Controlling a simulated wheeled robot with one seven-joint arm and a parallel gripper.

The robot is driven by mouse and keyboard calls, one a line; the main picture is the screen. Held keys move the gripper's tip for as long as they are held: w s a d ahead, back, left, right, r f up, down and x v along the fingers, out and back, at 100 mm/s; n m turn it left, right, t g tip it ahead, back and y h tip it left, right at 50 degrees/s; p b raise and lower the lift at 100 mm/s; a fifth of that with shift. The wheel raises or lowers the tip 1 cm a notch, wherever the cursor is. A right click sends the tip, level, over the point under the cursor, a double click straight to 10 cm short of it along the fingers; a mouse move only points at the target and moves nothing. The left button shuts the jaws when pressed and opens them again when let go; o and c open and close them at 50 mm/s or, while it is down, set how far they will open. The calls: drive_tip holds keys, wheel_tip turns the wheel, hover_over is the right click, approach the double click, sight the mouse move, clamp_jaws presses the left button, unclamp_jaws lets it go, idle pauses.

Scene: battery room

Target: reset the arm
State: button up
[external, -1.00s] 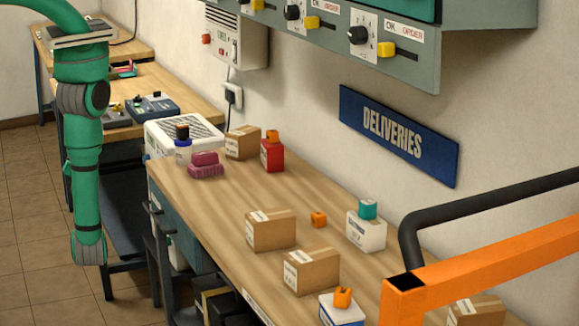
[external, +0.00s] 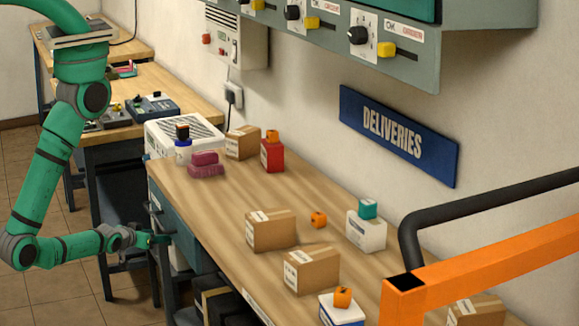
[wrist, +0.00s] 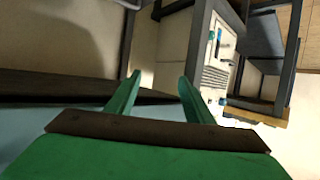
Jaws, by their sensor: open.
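My green arm (external: 45,180) hangs down at the left of the external view, its elbow bent and its forearm pointing right.
Cardboard boxes (external: 270,230), a red container (external: 272,155), purple blocks (external: 205,165) and a white box (external: 366,230) stand on the tabletop. A white crate (external: 180,135) is at its far end. An orange frame (external: 480,265) is at lower right. Floor at left is open.

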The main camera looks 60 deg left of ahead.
drive_tip(key=s+d+r+h, duration=0.1)
drive_tip(key=s+d+h, duration=0.25)
drive_tip(key=d, duration=1.05)
drive_tip(key=s+d+r+h, duration=0.2)
drive_tip(key=d+h, duration=0.2)
drive_tip(key=d, duration=1)
wheel_tip(320, 180, up, 17)
drive_tip(key=a+m+t, duration=0.2)
drive_tip(key=m+t, duration=0.2)
drive_tip(key=m, duration=0.3)
drive_tip(key=shift+s+a+m+h, duration=0.2)
drive_tip(key=shift+m+h, duration=0.1)
drive_tip(key=shift+h, duration=0.05)
